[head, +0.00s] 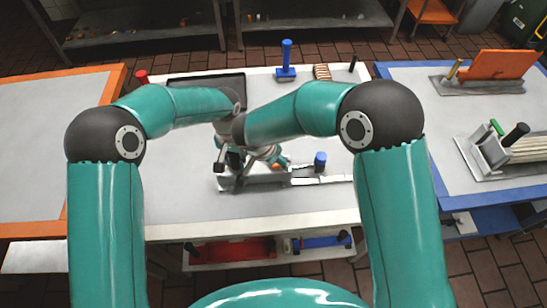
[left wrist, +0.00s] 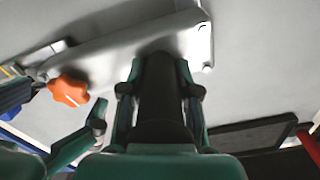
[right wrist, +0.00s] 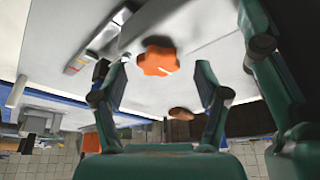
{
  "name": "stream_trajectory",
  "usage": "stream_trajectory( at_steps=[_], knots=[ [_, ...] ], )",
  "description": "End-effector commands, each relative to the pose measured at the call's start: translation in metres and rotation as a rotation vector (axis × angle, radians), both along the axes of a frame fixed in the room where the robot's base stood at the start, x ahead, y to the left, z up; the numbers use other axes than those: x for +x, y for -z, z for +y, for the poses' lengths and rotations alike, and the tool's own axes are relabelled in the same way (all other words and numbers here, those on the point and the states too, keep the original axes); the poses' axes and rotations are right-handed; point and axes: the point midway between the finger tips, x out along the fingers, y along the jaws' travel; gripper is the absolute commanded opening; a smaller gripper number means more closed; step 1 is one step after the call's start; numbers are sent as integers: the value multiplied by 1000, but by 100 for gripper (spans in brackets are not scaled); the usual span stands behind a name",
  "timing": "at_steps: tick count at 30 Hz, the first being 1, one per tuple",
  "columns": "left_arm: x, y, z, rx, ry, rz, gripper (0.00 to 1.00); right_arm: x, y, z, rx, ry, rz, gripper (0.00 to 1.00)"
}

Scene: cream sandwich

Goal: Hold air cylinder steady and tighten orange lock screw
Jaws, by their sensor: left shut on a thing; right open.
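The dark air cylinder (left wrist: 160,95) stands between the fingers of my left gripper (left wrist: 157,80), which is shut on it. The orange lock screw (left wrist: 70,91) is a lobed knob on the metal fixture (left wrist: 120,48), left of the cylinder. It also shows in the right wrist view (right wrist: 158,58), just beyond the tips of my right gripper (right wrist: 158,82). My right gripper is open, with its fingers apart on either side of the screw's line; contact cannot be told. In the head view my arms partly hide the fixture and the screw (head: 276,166).
A blue knob (head: 320,160) stands right of the screw. A dark tray (head: 206,78) and a blue upright tool (head: 286,60) are at the back of the white table (head: 190,218). Side tables with an orange edge and a blue edge flank it. The front of the table is clear.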

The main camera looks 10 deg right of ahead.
Motion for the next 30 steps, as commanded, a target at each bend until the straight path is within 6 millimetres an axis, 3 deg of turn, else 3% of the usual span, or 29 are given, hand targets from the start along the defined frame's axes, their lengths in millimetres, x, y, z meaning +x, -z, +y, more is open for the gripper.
stream_trajectory(
  at_steps=[16, 21, 30],
  knots=[
    [1, -1, 0, 0, -1, -3, 0, -28, -89, 25, 2, -1, -2, 74],
    [1, -1, 1, 0, -1, -3, 0, -32, -100, 28, 1, -2, 1, 74],
    [1, -1, 1, 1, -1, -4, 0, -32, -101, 28, 1, -1, 0, 74]
  ],
)
